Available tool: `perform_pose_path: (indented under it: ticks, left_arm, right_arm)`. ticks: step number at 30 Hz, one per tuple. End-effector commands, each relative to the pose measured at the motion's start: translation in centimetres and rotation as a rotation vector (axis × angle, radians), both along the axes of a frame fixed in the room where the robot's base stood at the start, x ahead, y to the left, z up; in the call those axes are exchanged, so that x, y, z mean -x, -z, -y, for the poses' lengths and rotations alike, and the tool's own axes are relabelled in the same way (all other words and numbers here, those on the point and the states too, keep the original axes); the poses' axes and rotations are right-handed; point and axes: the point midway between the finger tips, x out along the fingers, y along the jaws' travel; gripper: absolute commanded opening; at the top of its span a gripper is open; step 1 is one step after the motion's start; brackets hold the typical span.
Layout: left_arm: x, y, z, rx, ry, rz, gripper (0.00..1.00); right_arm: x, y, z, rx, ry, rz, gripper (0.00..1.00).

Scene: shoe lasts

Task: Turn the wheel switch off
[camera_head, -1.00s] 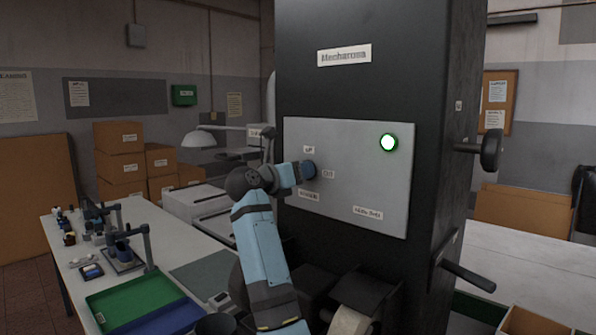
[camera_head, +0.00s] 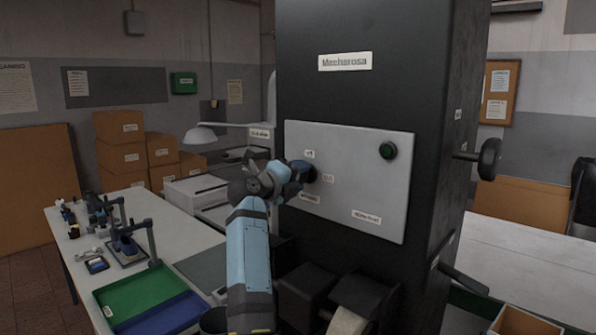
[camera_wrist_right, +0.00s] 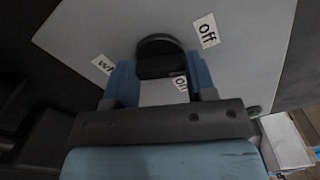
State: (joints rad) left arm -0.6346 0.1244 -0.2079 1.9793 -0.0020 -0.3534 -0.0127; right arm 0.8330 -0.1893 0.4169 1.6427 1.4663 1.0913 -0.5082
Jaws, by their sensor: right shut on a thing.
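The wheel switch, a dark round knob (camera_wrist_right: 160,57), sits on the grey panel (camera_head: 345,205) of the black machine. It also shows at the panel's left side in the head view (camera_head: 309,173). My right gripper (camera_wrist_right: 160,75) is shut on it, with one blue finger on each side. Labels stand around the knob; one reads "Off" (camera_wrist_right: 206,31) and another reads "On" (camera_wrist_right: 181,83). The round indicator light (camera_head: 388,151) at the panel's upper right is dark green and unlit. My left gripper is not in view.
A white table (camera_head: 75,232) on the left carries a green tray (camera_head: 135,289), a blue tray and small tools. Dark boxes jut out below the panel. A hand wheel (camera_head: 488,159) sticks out from the machine's right side.

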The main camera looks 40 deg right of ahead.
Motion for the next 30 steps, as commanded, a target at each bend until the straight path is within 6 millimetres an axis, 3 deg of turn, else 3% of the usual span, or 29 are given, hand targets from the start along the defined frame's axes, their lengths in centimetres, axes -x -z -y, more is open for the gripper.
perform_pose_path:
  ticks: [15,30]
  left_arm:
    - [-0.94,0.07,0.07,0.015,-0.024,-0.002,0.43]
    - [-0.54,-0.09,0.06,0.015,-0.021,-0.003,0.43]
  right_arm:
    - [-0.04,0.14,-0.02,0.025,-0.001,-0.314,0.27]
    - [-0.02,0.17,0.0,0.031,0.0,-0.367,0.27]
